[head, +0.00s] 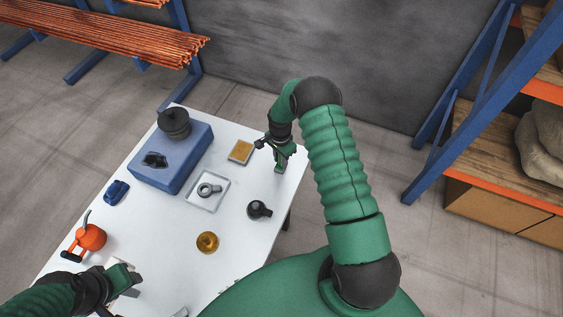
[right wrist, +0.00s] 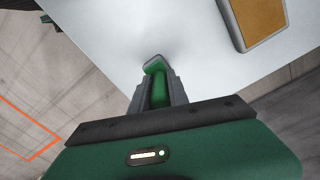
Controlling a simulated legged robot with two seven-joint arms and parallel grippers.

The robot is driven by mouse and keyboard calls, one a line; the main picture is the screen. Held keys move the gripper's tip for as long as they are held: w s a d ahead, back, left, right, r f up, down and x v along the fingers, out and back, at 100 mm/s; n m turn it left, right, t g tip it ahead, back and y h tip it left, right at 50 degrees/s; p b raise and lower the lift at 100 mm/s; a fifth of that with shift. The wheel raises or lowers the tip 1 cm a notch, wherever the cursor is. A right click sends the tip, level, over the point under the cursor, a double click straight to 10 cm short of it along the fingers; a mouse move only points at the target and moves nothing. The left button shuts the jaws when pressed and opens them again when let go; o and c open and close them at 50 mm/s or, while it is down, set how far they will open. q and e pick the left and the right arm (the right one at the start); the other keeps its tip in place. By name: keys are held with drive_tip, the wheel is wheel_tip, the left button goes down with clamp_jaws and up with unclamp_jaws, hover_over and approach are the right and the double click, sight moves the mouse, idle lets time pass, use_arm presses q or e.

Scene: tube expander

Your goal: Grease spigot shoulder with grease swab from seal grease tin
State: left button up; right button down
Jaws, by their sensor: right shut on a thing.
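My right gripper (head: 280,160) is at the table's far right corner. It is shut on a green-handled thing with a grey end, likely the grease swab (right wrist: 156,88). In the right wrist view its end points down near the white table. A shallow square tin with tan content (head: 241,151), perhaps the seal grease tin, lies just left of this gripper; it also shows in the right wrist view (right wrist: 264,18). A black stepped round piece (head: 174,122), perhaps the spigot, stands on a blue block (head: 187,172). My left gripper (head: 130,281) appears open and empty at the lower left.
A pale tray (head: 219,203) holds a grey ringed part. A black round part (head: 259,209), an amber round piece (head: 207,242), an orange tool (head: 91,237) and a blue item (head: 117,192) stand on the table (head: 165,228). Shelving (head: 470,130) is at the right.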

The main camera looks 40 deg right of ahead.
drive_tip(key=shift+r, duration=0.1)
drive_tip(key=shift+r+p, duration=2.25)
drive_tip(key=shift+r, duration=1.2)
drive_tip(key=shift+a+f, duration=0.1)
drive_tip(key=s+a+r+n+b, duration=0.1)
drive_tip(key=s+a+n+b, duration=0.3)
drive_tip(key=a+n+b, duration=0.3)
drive_tip(key=s+a+r+n+b, duration=0.2)
drive_tip(key=s+a+n+b, duration=0.2)
drive_tip(key=a+n+b, duration=0.3)
drive_tip(key=a+n, duration=0.2)
drive_tip(key=a, duration=0.1)
drive_tip(key=shift+s+n, duration=0.25)
drive_tip(key=shift+n, duration=0.05)
drive_tip(key=shift+a, duration=0.2)
